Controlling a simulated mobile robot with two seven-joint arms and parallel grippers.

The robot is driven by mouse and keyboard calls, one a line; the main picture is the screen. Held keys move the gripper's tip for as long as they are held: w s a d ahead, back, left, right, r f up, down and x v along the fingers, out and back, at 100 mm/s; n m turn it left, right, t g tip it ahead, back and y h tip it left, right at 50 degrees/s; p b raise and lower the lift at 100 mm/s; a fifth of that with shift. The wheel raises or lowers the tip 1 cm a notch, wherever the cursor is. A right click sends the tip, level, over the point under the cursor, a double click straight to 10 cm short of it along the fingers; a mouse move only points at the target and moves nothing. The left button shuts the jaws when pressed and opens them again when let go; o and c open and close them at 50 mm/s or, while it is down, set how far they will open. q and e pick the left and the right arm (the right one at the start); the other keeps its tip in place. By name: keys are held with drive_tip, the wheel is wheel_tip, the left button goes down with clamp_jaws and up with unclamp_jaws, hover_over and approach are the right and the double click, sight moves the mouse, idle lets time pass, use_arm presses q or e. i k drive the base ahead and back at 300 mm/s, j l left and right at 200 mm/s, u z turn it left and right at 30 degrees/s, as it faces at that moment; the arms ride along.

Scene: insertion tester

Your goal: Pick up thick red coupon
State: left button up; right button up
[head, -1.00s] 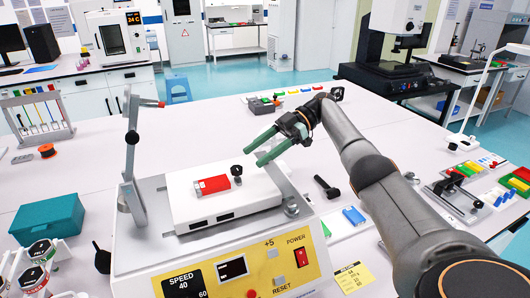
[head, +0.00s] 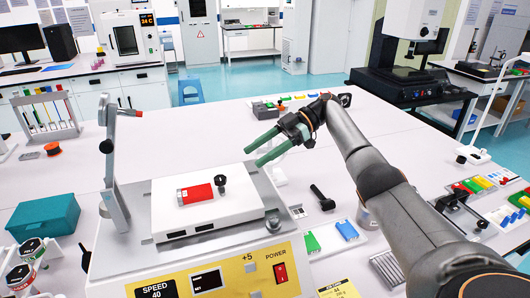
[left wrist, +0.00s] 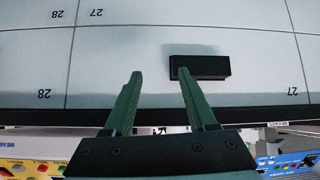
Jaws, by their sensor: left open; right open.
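A red coupon (head: 196,193) lies flat on the white block on top of the tester (head: 212,215), beside a small black knob (head: 220,181). My right gripper (head: 255,154) has green fingers, held apart with nothing between them. It is above and behind the right part of the tester, to the right of the red coupon and apart from it. My left gripper (left wrist: 162,95) shows only in the left wrist view, its green fingers open and empty. A dark rectangular block (left wrist: 200,67) is near its right fingertip in that view.
A teal box (head: 44,216) stands left of the tester. A metal lever arm (head: 113,170) rises at the tester's left side. Green and blue pieces (head: 330,236) and a black handle (head: 322,197) lie at its right. The table behind the tester is mostly clear.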

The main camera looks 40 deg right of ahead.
sight(203, 192)
drive_tip(key=l, duration=0.25)
drive_tip(key=k, duration=1.55)
